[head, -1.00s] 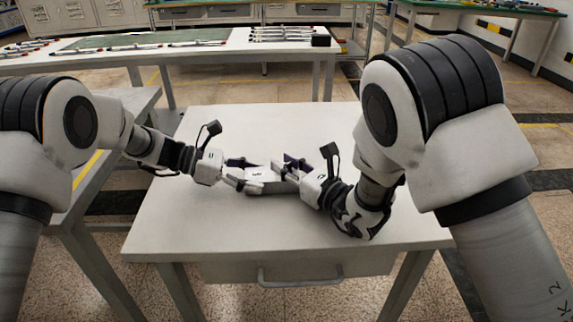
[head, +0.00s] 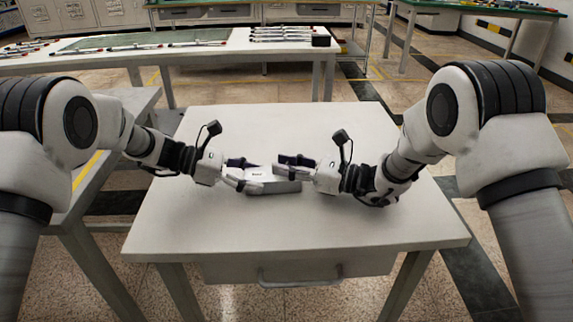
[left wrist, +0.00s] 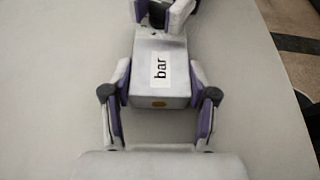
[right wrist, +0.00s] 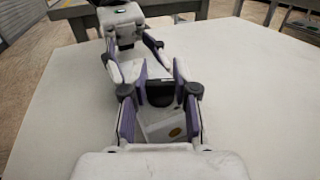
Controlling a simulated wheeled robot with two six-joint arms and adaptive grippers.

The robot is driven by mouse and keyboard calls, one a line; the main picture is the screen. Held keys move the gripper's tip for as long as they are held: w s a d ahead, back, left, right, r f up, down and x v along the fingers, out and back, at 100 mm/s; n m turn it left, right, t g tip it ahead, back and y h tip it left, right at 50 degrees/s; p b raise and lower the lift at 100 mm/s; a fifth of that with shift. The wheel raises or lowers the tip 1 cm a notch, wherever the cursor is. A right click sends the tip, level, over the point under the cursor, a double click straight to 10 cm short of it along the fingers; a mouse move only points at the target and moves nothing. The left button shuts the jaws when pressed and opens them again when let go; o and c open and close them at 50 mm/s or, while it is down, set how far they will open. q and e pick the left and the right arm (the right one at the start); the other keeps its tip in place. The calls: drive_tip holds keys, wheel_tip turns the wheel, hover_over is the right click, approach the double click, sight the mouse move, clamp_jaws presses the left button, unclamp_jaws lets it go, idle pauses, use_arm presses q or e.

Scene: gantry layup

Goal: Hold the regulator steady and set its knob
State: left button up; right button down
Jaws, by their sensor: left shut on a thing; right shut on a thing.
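The regulator is a pale box (head: 270,182) on the white table, with a label reading "bar" on its top in the left wrist view (left wrist: 160,72). My left gripper (head: 238,172) is shut on the box's body from the left, one finger on each side. My right gripper (head: 283,168) comes from the right and is shut on the dark knob (right wrist: 160,92) at the box's other end. A small orange-brown spot (left wrist: 159,104) shows on the box near my left gripper.
The white table (head: 300,230) is otherwise bare around the box. A drawer with a handle (head: 300,280) is at its front. Behind stands a long bench (head: 100,62) with several thin rods and a dark box (head: 321,41).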

idle(0.4)
drive_tip(key=c, duration=0.9)
unclamp_jaws()
drive_tip(key=shift+o, duration=0.2)
drive_tip(key=v, duration=1.2)
drive_tip(key=shift+d, duration=0.1)
use_arm(q)
drive_tip(key=o, duration=1.5)
use_arm(e)
drive_tip(key=shift+w+f, duration=0.1)
